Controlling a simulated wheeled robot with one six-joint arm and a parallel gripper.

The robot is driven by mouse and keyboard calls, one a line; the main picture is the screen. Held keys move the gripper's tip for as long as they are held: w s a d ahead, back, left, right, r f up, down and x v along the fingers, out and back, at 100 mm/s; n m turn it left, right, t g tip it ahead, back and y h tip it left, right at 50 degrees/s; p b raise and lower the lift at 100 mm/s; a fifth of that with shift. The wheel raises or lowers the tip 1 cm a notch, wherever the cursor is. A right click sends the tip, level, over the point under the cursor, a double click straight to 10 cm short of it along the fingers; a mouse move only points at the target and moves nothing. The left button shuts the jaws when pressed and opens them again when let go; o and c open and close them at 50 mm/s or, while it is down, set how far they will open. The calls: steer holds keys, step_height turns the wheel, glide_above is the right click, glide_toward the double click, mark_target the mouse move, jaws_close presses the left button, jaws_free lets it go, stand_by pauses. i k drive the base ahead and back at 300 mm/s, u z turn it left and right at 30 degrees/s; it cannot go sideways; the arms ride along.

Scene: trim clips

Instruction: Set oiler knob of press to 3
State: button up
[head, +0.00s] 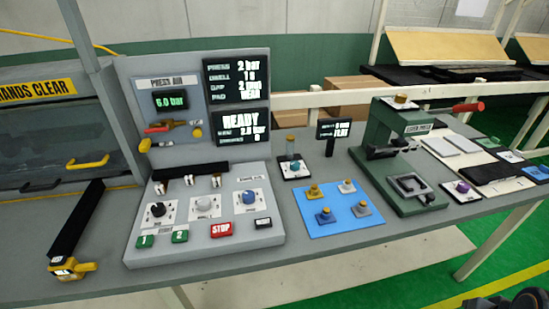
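The bench press panel (205,240) carries a black knob (158,209), a light grey knob (204,204) and a blue knob (249,197), each on a white dial plate. To its right, a small glass-like cylinder stands over a teal knob (295,166) on its own white plate; this looks like the oiler, but its label is too small to read. The pointer settings cannot be read. The green press (395,150) stands further right. The upper display (237,78) shows several rows with values such as 2 bar and 2. My gripper is not in view.
A lower display (241,131) reads READY. Green buttons (145,241) and a red STOP button (221,230) line the panel's front. A blue mat (335,217) holds several small pieces. A small sign (333,129) stands behind it. A purple knob (463,188) sits right of the press.

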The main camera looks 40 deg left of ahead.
mark_target(294, 166)
steer(key=u, duration=1)
steer(key=i, duration=1)
steer(key=u, duration=1)
